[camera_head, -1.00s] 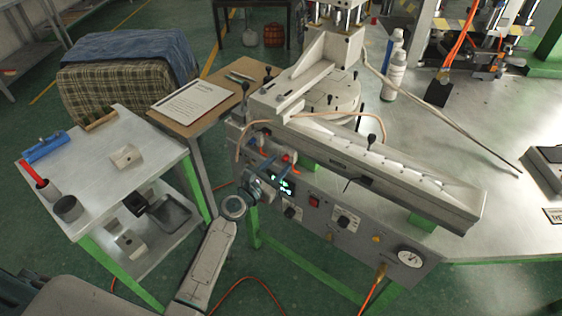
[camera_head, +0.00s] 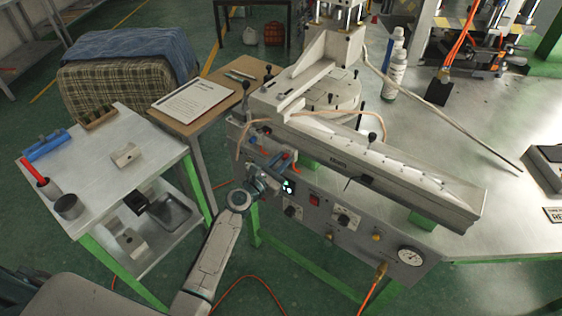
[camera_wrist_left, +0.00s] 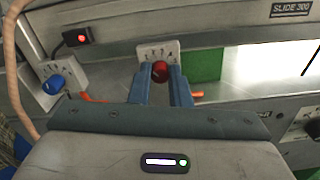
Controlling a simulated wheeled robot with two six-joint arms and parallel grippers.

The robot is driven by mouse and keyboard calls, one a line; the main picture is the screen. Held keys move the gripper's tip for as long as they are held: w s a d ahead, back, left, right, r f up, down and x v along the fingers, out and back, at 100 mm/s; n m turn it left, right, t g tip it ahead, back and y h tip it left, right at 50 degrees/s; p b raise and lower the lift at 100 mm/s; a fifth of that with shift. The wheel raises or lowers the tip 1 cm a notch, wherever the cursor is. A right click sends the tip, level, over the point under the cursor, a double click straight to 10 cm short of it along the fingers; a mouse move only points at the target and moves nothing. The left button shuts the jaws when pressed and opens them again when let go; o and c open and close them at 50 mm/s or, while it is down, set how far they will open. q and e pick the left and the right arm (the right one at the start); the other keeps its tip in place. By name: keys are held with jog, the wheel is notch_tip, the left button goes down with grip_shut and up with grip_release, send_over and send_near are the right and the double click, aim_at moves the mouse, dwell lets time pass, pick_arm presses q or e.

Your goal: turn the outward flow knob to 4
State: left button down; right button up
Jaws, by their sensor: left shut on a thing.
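A red knob (camera_wrist_left: 160,71) sits in front of a small white numbered dial plate (camera_wrist_left: 158,50) on the machine's front. My left gripper (camera_wrist_left: 160,78) has its two blue fingers on either side of this knob and is shut on it. In the head view my left gripper (camera_head: 279,167) reaches the upper left of the machine front and largely covers the knob. A blue knob (camera_wrist_left: 53,85) with its own white dial plate is to the left in the wrist view. The dial numbers and the pointer reading are too small to tell. My right gripper is not in view.
The grey control panel (camera_head: 326,222) below holds black dials, a red switch (camera_head: 314,199) and a round gauge (camera_head: 410,256). A small metal table (camera_head: 98,170) stands left. A hose (camera_wrist_left: 13,50) runs beside the blue knob.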

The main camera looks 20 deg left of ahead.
pick_arm(q)
jog(key=shift+f, duration=0.1)
jog(key=m+b, duration=0.2)
jog(key=m, duration=0.2)
jog(key=m+b, duration=0.2)
jog(key=m, duration=0.2)
jog(key=m+b, duration=0.2)
jog(key=m, duration=0.3)
jog(key=shift+f+b, duration=0.1)
jog(key=shift+b, duration=0.3)
jog(key=shift+m+b, duration=0.65)
jog(key=shift+m, duration=0.55)
jog(key=shift+m+b, duration=0.45)
jog(key=shift+m, duration=0.65)
